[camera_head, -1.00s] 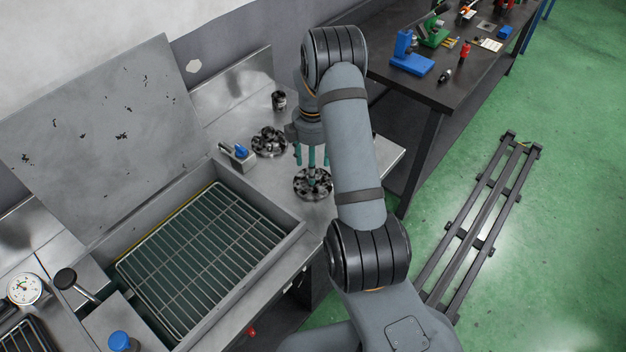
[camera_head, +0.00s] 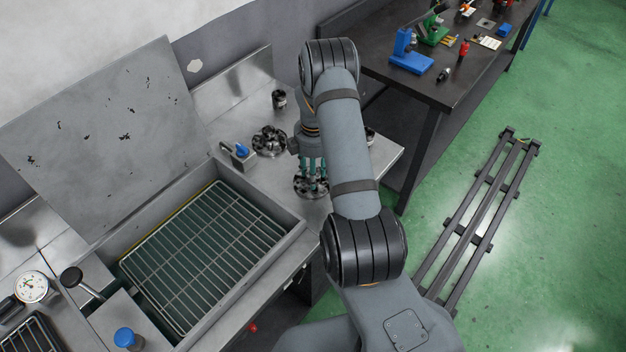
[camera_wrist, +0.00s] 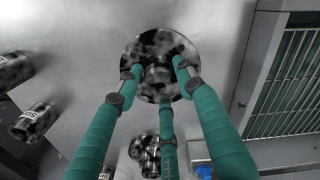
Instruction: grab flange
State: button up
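A round dark metal flange (camera_head: 302,193) with a mottled shiny surface lies flat on the steel worktop, to the right of the basin. In the wrist view, this flange (camera_wrist: 158,42) shows as a disc with a raised hub. My gripper (camera_head: 312,178) points down over it. In the wrist view, the three teal fingers of my gripper (camera_wrist: 160,82) are spread apart around the hub, with their tips close to it. I cannot tell whether they touch it. A second, similar flange (camera_head: 269,141) lies further back on the worktop; my gripper is apart from it.
A basin with a wire grid (camera_head: 205,255) and a raised lid (camera_head: 100,130) is at left. A small block with a blue part (camera_head: 240,153) and a dark cylinder (camera_head: 279,99) stand nearby. Labelled cylindrical parts (camera_wrist: 35,122) lie left in the wrist view. A dark bench (camera_head: 430,85) is behind.

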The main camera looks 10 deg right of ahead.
grip_shut()
dwell(0.8)
